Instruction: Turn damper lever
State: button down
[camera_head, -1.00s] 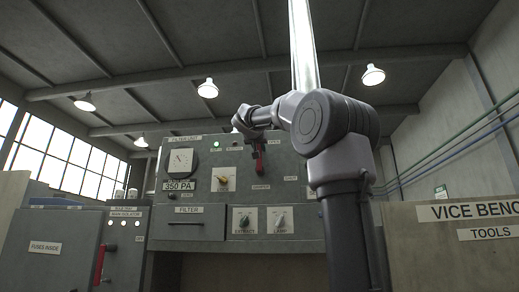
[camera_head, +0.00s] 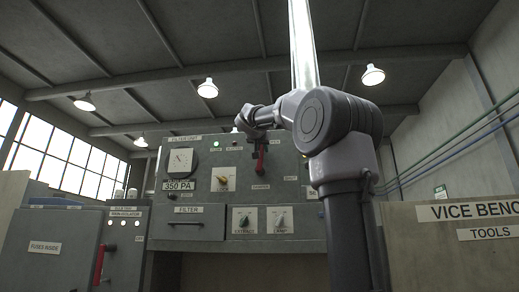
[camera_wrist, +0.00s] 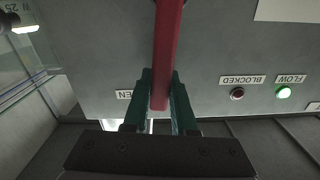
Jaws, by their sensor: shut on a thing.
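The red damper lever (camera_head: 260,158) stands nearly upright on the grey filter unit panel, above the DAMPER label. The OPEN label is beside its upper end and the SHUT label is lower right. In the wrist view, which is upside down, the red lever (camera_wrist: 168,45) runs from the top edge to between my green fingers. My gripper (camera_wrist: 161,98) is shut on the lever near its free end, beside the partly covered OPEN label. In the head view my arm's end hides most of the gripper.
A dial gauge (camera_head: 181,161) and 350 PA display (camera_head: 179,185) sit left of the lever, with a yellow knob (camera_head: 223,179). Two lower knobs (camera_head: 244,221) are below. A green FLOW lamp (camera_wrist: 283,91) is lit; the BLOCKED lamp (camera_wrist: 237,93) is dark.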

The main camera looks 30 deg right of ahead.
jog(key=m, duration=0.1)
jog(key=s+d+m, duration=0.1)
jog(key=d+f+m, duration=0.1)
jog(key=shift+s+d+m, duration=0.1)
jog(key=shift+s+m, duration=0.15)
jog(key=shift+m, duration=0.15)
jog(key=c, duration=0.7)
grip_release()
jog(key=shift+r, duration=0.1)
jog(key=v, duration=1)
jog(key=shift+s+a, duration=0.25)
jog(key=shift+s, duration=0.1)
